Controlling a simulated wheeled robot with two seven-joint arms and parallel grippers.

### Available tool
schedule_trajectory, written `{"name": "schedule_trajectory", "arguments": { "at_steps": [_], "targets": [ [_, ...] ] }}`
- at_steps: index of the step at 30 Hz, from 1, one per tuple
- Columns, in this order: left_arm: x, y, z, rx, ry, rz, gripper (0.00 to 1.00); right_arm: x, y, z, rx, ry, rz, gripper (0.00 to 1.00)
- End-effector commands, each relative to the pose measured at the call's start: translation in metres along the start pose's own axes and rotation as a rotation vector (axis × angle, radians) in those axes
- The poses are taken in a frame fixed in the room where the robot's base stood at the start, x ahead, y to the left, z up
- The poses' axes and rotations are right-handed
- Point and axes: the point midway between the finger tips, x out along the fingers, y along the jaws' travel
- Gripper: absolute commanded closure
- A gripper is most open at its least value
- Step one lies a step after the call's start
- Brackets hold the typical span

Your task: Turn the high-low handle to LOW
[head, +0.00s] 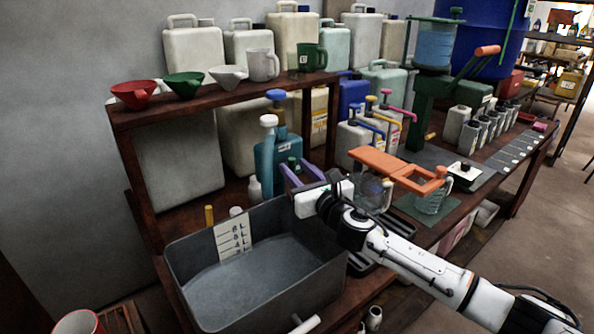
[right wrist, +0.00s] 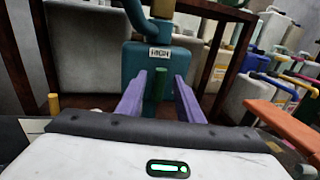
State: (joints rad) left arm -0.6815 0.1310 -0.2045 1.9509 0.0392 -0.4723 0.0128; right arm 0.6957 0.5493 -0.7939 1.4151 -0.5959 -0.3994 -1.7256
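The teal pump body (head: 277,158) stands on the bench behind the grey vat. In the right wrist view the pump (right wrist: 140,60) carries a white label (right wrist: 160,53) that reads HIGH. A short green handle (right wrist: 160,84) sits upright just below that label; it also shows small in the head view (head: 292,162). No LOW label is readable. My right gripper (head: 298,167) has two purple fingers pointing at the pump. In the right wrist view the fingers (right wrist: 160,82) are open, one on each side of the green handle, with visible gaps. My left gripper is not in view.
The grey vat (head: 185,285) with a level scale (head: 232,238) lies below and left of my right gripper. A wooden shelf (head: 215,97) with funnels and mugs rises behind. An orange-topped stand (head: 385,163) and glass jugs are close on the right.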

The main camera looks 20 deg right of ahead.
Motion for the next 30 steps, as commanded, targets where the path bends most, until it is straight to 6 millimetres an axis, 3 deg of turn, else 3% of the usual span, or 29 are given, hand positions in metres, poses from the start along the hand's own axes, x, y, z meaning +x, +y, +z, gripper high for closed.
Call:
{"name": "schedule_trajectory", "arguments": {
  "at_steps": [1,7,20,30],
  "targets": [
    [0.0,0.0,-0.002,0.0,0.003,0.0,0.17,0.0,0.0,0.0,0.0,0.0,0.0,0.67],
    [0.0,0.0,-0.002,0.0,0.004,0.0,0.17,0.0,0.0,0.0,0.0,0.0,-0.001,1.0],
    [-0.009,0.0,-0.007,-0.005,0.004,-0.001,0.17,-0.001,-0.001,0.002,0.068,0.015,-0.001,1.0],
    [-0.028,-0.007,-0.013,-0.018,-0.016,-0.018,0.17,0.0,-0.004,0.006,0.323,0.067,-0.002,1.0]
  ]
}}
